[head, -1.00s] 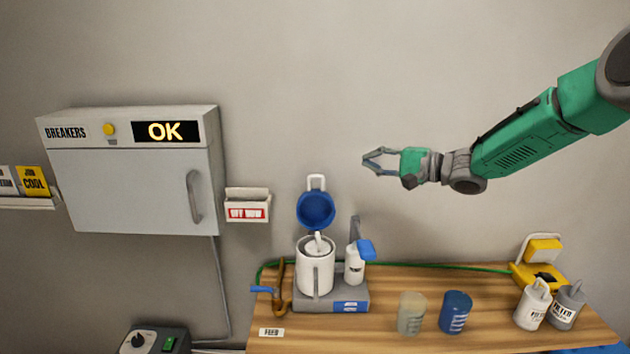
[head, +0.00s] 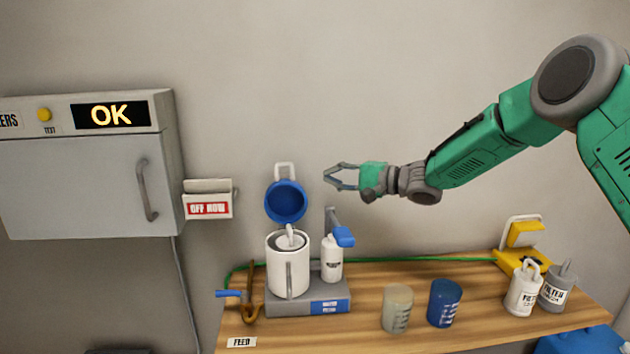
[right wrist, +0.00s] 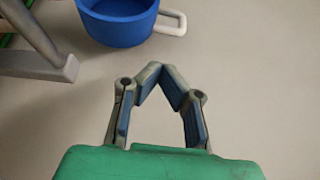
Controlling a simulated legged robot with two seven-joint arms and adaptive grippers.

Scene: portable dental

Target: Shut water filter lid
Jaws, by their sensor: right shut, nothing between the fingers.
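The water filter is a white canister (head: 288,266) on a grey base with a blue label. Its round blue lid (head: 286,202) stands open above and behind the canister, with a white loop handle on top. A cartridge shows inside the canister's open top. My right gripper (head: 327,176) is shut and empty, up and to the right of the lid, apart from it. In the right wrist view the fingertips (right wrist: 161,70) meet, and the blue lid (right wrist: 118,20) with its white handle is at the top edge. My left gripper is not in view.
A small white bottle with a blue lever (head: 343,237) stands right of the canister. Two cups (head: 397,308), spare filters (head: 523,290) and a yellow device (head: 520,262) sit on the wooden bench (head: 370,282). A blue-handled feed valve (head: 229,293) is at left. A breaker box (head: 90,180) hangs on the wall.

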